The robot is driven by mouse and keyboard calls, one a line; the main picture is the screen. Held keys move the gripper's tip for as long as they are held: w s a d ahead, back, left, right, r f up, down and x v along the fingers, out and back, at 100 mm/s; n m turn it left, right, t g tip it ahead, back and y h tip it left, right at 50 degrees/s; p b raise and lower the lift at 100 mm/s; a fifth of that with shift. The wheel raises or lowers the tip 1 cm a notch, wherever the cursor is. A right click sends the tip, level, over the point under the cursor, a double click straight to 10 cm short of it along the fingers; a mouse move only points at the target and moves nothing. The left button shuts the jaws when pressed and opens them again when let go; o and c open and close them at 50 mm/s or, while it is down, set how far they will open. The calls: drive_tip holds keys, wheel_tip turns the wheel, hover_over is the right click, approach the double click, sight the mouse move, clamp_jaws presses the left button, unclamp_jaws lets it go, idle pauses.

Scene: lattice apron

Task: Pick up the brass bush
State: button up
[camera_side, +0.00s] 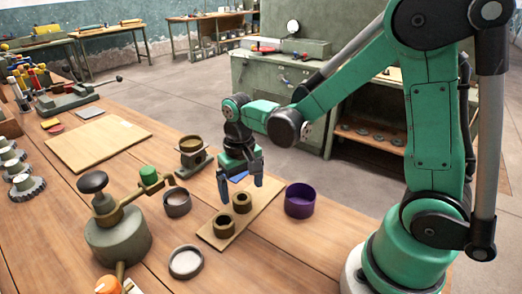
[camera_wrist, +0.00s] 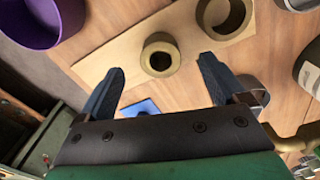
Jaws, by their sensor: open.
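Two short brass-brown rings with round holes stand upright on a pale board (camera_side: 262,213). One ring (camera_side: 242,208) is nearer my gripper, and the other ring (camera_side: 223,233) is closer to the side camera. I cannot tell which the task calls the brass bush. My gripper (camera_side: 240,190) points down above the board's far part, open and empty. In the wrist view my two blue fingertips (camera_wrist: 161,68) are wide apart. The nearer ring (camera_wrist: 160,39) shows beyond the gap between them, apparently untouched. The other ring (camera_wrist: 236,28) shows at upper right.
A purple bowl (camera_side: 299,207) stands right of the board. A blue square (camera_side: 238,178) lies under my gripper. Grey dishes (camera_side: 177,208) (camera_side: 186,271) and a green-knobbed device (camera_side: 119,243) stand to the left. A brass-topped stand (camera_side: 194,160) is just left of my gripper.

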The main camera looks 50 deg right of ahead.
sight(243, 198)
drive_tip(key=shift+f, duration=1.9)
drive_tip(key=shift+c, duration=0.2)
clamp_jaws()
